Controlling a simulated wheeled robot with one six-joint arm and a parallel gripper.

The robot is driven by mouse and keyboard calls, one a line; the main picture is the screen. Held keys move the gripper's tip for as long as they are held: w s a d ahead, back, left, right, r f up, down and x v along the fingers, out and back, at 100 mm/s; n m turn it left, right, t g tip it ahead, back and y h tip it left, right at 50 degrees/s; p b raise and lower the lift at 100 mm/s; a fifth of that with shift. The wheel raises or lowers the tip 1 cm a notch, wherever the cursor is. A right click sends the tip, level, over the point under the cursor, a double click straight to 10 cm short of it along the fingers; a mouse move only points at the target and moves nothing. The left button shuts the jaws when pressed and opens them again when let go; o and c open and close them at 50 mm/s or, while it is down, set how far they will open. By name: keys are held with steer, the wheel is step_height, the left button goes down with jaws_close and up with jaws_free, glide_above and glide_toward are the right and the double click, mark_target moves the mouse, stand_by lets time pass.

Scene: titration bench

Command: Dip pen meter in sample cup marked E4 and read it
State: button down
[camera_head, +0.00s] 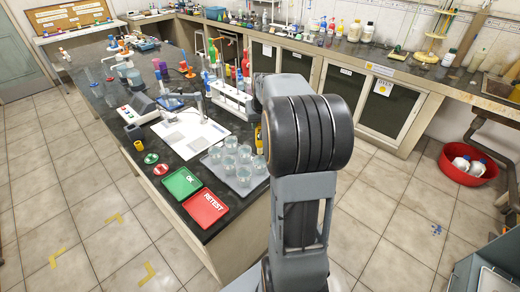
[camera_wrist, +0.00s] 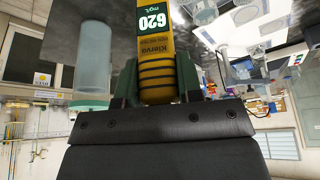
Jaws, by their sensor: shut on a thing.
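My gripper (camera_wrist: 157,78) is shut on the yellow pen meter (camera_wrist: 157,48) in the wrist view, where the scene appears upside down. The meter's green-and-white display reads 620 mg/L. Its lower end runs out of the frame. In the head view my arm hides most of the gripper; a small yellow patch beside the arm (camera_head: 258,138) may be the meter. Several clear sample cups stand on a grey tray (camera_head: 240,188) at the bench's near right. Their marks are too small to read, so I cannot tell which is E4. Whether the tip is in a cup is hidden.
A green OK mat (camera_head: 182,183) and a red RETEST mat (camera_head: 205,208) lie left of the tray. A white tray (camera_head: 192,142) with a stand lies behind. A pale translucent cylinder (camera_wrist: 93,58) is close left of the meter in the wrist view. A red basin (camera_head: 468,165) stands on the floor.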

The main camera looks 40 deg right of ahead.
steer(key=shift+r+p, duration=0.3)
steer(key=shift+r, duration=0.45)
steer(key=shift+f, duration=0.1)
stand_by(0.6)
